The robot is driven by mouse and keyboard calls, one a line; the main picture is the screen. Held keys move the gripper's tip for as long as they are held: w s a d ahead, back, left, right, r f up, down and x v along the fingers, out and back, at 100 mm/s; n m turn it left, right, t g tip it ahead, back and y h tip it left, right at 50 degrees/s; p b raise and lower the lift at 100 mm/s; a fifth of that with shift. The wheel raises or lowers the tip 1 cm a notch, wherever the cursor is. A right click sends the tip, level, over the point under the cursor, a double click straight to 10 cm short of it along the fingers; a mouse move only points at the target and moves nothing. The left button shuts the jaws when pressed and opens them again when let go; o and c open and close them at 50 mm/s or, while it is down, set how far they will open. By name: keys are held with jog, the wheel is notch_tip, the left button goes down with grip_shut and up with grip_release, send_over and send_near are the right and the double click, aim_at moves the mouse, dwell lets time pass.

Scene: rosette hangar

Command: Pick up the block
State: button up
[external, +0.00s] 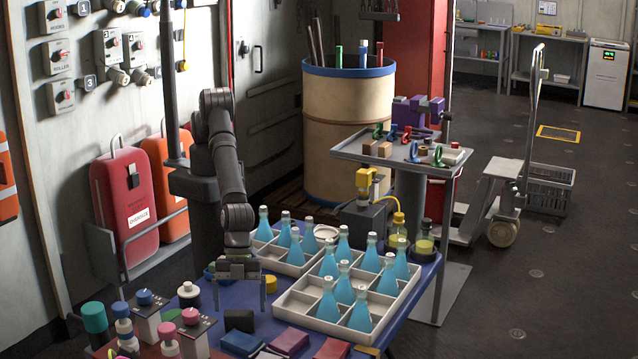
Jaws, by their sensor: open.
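My gripper (241,300) points down over the near left part of the blue table (205,310), its two fingers apart and nothing seen between them. A small dark block (239,321) lies just below the fingertips in the picture; I cannot tell the height gap between them. A blue flat block (241,343), a red one (290,341) and a darker red one (333,349) lie nearer the front edge. Two small tan blocks (385,149) sit on the raised grey tray (347,152) at the back. Which block is meant cannot be told.
White divided crates (290,306) with several blue flasks (327,300) stand right of my gripper. Knobbed boxes (196,332) and stacked coloured pegs (123,325) stand at the left. A yellow-topped device (364,182) is behind the crates. A small yellow cylinder (271,284) is beside my gripper.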

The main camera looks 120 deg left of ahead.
aim_at(239, 311)
jog(key=shift+x, duration=2.15)
jog(key=shift+s, duration=0.2)
jog(key=c, duration=1.2)
